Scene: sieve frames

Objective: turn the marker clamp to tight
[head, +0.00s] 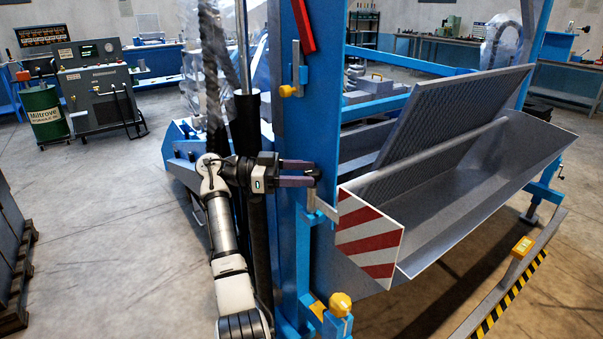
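The marker clamp (322,208) is a grey bent lever on a small blue bracket on the blue post. It is beside the red-and-white striped marker plate (369,238). My gripper (314,173) reaches in from the left at the clamp's upper end. Its two dark fingers are parted, one above the other, with blue post showing between them. A small dark part shows at the fingertips. I cannot tell whether the fingers touch the clamp or are only in front of it.
A grey trough (490,200) with a raised sieve panel (450,120) is to the right. A yellow-knobbed lever (290,90) is higher on the post, and a yellow knob (340,304) is below. A black-and-yellow striped rail (508,295) crosses the lower right. Open floor is at left.

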